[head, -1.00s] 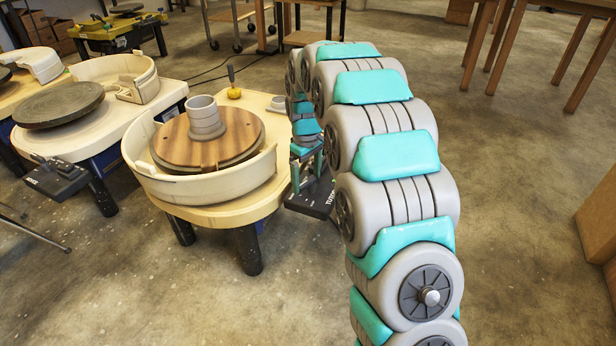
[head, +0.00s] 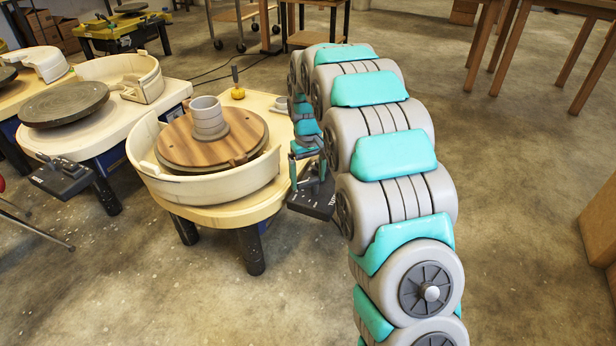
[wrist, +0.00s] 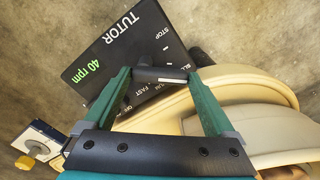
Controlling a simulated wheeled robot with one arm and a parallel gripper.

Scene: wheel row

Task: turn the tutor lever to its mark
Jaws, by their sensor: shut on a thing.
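The tutor box (wrist: 115,50) is a dark flat box with white lettering and a green "40 rpm" readout in the wrist view. In the head view the box (head: 312,203) sits at the right side of the near wheel's table, partly hidden by my arm. Its lever has a short dark handle (wrist: 160,74), which lies between my green fingers in the wrist view. My gripper (wrist: 162,80) is shut on this handle. Labels such as STOP and FAST show beside it; some are covered by the finger. I cannot tell which mark the lever is at.
The near wheel has a cream splash pan (head: 215,190) and a wooden bat (head: 185,143) with a grey pot (head: 209,118) on it, close left of my gripper. A second wheel (head: 65,103) stands further left. The floor to the right is open.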

